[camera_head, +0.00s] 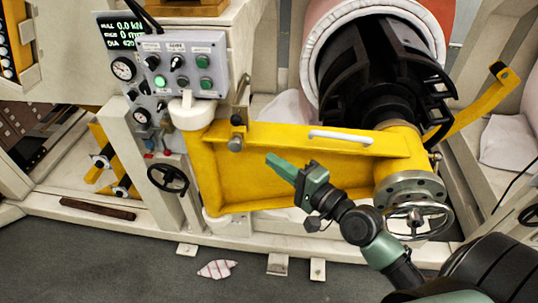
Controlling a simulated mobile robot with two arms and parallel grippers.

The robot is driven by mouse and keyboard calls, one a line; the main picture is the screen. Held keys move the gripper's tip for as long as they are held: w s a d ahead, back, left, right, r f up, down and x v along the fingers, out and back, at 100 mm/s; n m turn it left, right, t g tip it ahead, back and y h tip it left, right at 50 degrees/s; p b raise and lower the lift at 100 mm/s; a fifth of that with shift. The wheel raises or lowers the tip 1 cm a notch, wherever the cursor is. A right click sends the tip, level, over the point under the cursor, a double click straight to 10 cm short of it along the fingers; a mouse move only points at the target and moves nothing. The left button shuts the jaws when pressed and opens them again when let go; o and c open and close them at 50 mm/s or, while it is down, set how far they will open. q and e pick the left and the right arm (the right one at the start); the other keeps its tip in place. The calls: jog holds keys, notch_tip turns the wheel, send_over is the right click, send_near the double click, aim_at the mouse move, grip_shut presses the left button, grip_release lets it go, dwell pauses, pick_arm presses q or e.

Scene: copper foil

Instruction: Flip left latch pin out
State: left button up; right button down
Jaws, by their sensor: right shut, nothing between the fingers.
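A yellow swing arm (285,186) spans the middle of the view, hinged at a white post on its left. At its upper left corner a metal latch piece (241,90) stands upright. Just below it are a dark knob (237,120) and a round metal pin end (235,144); I cannot tell exactly which part is the left latch pin. My right gripper (269,159) is green, shut and empty. It appears in front of the yellow arm, right of and slightly below the pin end, with a visible gap in the picture. My left gripper is out of view.
A grey control panel (180,64) with buttons stands at upper left. A white handle (340,136) sits on the yellow arm. A handwheel (418,219) is at its right end, and a black handwheel (168,178) is at left.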

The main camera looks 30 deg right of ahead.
aim_at(238, 136)
jog(key=p+x, duration=0.2)
jog(key=x, duration=0.6)
jog(key=shift+w+a, duration=0.1)
jog(key=shift+w, duration=0.1)
jog(key=shift+s+a+p, duration=0.3)
jog(key=shift+s+a, duration=0.05)
jog(key=shift+s, duration=0.2)
jog(key=shift+s+a+p, duration=0.3)
jog(key=shift+s+a, duration=0.1)
jog(key=shift+s, duration=0.2)
jog(key=shift+f, duration=0.1)
